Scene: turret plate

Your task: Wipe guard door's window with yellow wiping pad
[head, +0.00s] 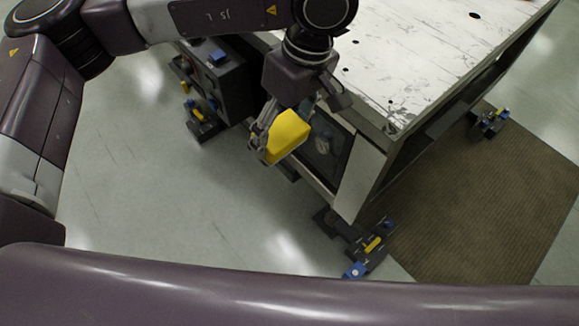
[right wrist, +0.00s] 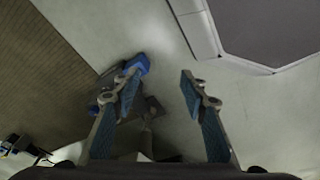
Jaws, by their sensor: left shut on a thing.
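The yellow wiping pad (head: 288,133) is in my left gripper (head: 268,143), in the head view. The gripper is shut on it and holds it in front of the machine's side, close to the guard door's window (head: 327,146). The window is a dark pane, partly hidden by the gripper and pad. I cannot tell whether the pad touches it. My right gripper (right wrist: 158,88) shows in the right wrist view, open and empty above the floor, its two fingers well apart.
The machine has a worn white top (head: 420,50). A dark box (head: 222,80) stands at its left. Feet with blue and yellow parts (head: 362,246) stick out at the floor. A brown ribbed mat (head: 490,200) lies at the right. Grey floor at the left is clear.

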